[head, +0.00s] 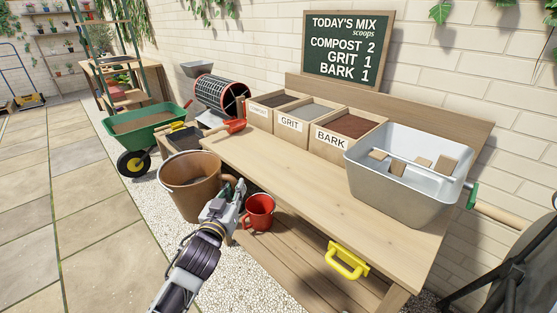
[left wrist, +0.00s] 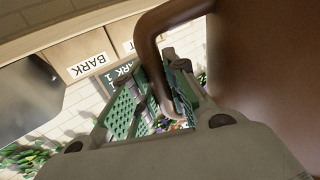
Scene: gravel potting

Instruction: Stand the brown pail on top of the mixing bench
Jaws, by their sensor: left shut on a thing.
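The brown pail (head: 187,200) is upright in front of the left end of the mixing bench (head: 300,183), with its rim near bench-top height in the head view. Gravel lies behind its base; I cannot tell whether it touches the ground. My left gripper (head: 231,190) is at the pail's right side, shut on its handle. In the left wrist view, the brown loop handle (left wrist: 148,50) passes between the green finger pads (left wrist: 152,108), and the pail's wall (left wrist: 265,60) fills the right. The right gripper does not show.
A red mug (head: 258,212) is below the bench's front edge. On the bench are a red scoop (head: 235,126), labelled bins (head: 292,128) and a grey tub (head: 395,190) with blocks. A yellow handle (head: 346,262) juts from the front. The bench-top's middle is clear.

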